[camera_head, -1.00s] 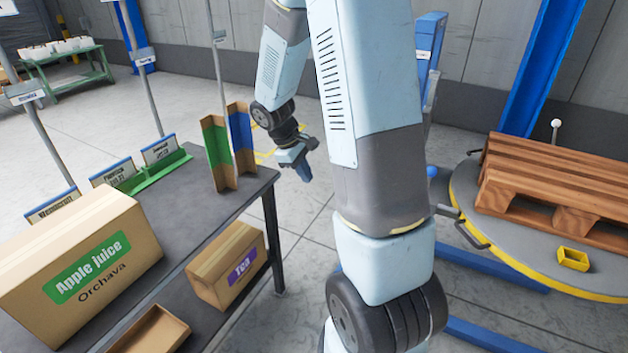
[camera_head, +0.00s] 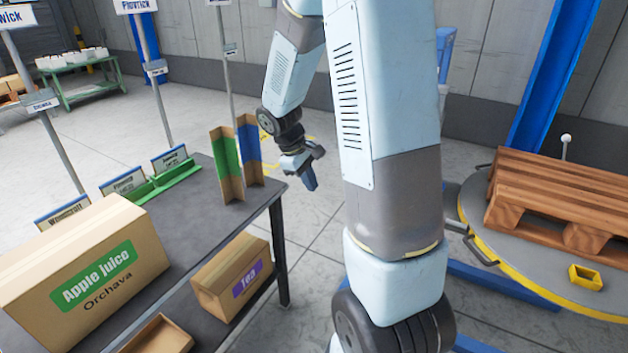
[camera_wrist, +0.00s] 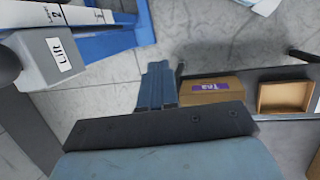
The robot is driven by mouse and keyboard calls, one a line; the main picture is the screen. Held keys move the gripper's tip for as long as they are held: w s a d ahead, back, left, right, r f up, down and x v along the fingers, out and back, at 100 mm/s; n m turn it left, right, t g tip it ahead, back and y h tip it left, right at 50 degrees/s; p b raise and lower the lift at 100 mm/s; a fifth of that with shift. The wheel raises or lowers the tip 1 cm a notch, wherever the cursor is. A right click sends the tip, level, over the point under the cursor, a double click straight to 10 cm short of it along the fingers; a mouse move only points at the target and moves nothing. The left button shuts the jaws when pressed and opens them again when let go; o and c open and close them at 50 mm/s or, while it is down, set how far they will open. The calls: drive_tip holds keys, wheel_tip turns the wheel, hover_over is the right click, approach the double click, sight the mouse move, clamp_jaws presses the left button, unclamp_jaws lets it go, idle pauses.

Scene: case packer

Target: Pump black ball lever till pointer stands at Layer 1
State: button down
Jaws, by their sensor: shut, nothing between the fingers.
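My gripper (camera_head: 309,181) hangs past the right end of the dark table, with its blue fingers pointing down. In the wrist view its fingers (camera_wrist: 157,85) are together and empty. A grey housing labelled "Lift" (camera_wrist: 58,62) is at the upper left of the wrist view. A dark round ball (camera_wrist: 8,66) shows at the left edge beside it, cut off by the frame, apart from my fingers. A white scale plate (camera_wrist: 76,14) marked 2 and 1 lies above the housing. I cannot make out the pointer. My arm hides the lift area in the head view.
A wooden pallet (camera_head: 560,205) rests on a yellow-rimmed turntable (camera_head: 475,225) at right.

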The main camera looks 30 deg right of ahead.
drive_tip(key=s+a+r+m+t+y, duration=0.2)
drive_tip(key=s+a+r+m+t, duration=0.1)
drive_tip(key=s+r, duration=0.7)
drive_tip(key=s+a+r+m+t+y, duration=0.1)
drive_tip(key=s+a+r+t, duration=0.3)
drive_tip(key=s+r, duration=0.6)
drive_tip(key=shift+a+r+m+y, duration=0.4)
drive_tip(key=shift+a+r+m, duration=0.5)
drive_tip(key=shift+r, duration=0.2)
